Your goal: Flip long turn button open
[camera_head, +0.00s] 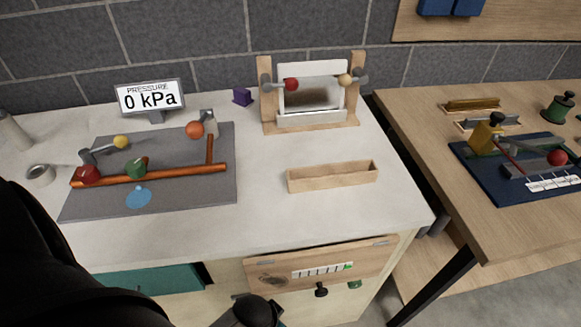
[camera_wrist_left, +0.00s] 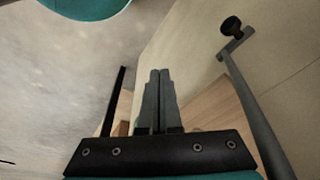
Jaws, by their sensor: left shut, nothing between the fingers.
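In the left wrist view a long grey bar (camera_wrist_left: 250,101) with a black knob (camera_wrist_left: 231,25) at its cranked far end runs along a cream cabinet face. It may be the long turn button; I cannot tell for sure. My left gripper (camera_wrist_left: 158,75) is shut and empty, to the left of the bar and apart from it. In the head view my black left arm fills the lower left, and the gripper's fingers cannot be made out. The bar is not clearly seen there. My right gripper is not in view.
Below the white counter (camera_head: 300,222), a wooden panel (camera_head: 380,262) carries a scale and a black knob (camera_head: 321,290). A green knob (camera_head: 355,284) sits beside it. A grey board (camera_head: 215,188) with pipes and a wooden tray (camera_head: 332,181) are on the counter. A wooden table (camera_head: 425,125) stands right.

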